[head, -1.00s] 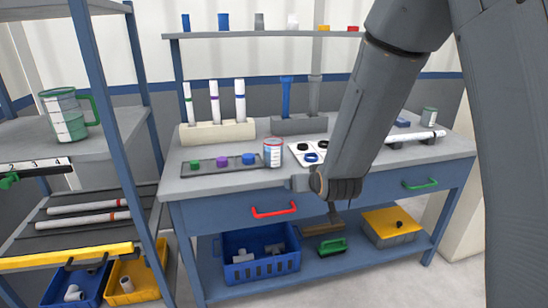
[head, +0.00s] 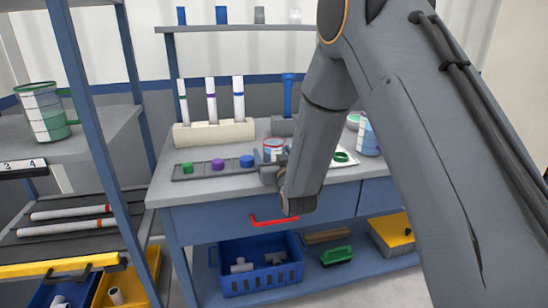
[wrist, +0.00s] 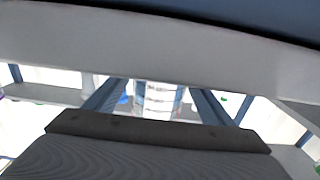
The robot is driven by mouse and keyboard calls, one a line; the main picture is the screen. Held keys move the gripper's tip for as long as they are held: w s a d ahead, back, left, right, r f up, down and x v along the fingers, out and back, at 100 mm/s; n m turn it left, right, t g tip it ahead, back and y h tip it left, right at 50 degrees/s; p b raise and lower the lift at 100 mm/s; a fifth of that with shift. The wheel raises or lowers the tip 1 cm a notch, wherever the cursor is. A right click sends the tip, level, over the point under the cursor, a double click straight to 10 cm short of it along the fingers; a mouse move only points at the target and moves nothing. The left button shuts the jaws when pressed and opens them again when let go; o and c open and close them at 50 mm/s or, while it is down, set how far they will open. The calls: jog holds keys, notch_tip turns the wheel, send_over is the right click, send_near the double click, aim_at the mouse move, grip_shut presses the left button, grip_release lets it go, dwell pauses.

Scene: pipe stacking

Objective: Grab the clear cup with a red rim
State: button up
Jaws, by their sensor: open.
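The clear cup with a red rim (head: 273,147) stands upright near the front edge of the workbench top. Its lower part is hidden behind my gripper (head: 270,162) in the head view. In the wrist view the cup (wrist: 157,100) shows between the two dark blue fingers of my gripper (wrist: 158,97), which are spread apart. The gripper is open and level with the cup, on its near side. I cannot tell whether either finger touches it.
A dark tray with green, purple and blue caps (head: 217,164) lies left of the cup. A holder (head: 214,133) with white tubes stands behind. A blue-marked cup (head: 369,140) stands to the right, partly behind my arm. A red drawer handle (head: 274,220) is below.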

jog(key=shift+x, duration=1.45)
jog(key=shift+c, duration=0.4)
jog(key=c, duration=1.2)
jog(key=shift+r, duration=0.15)
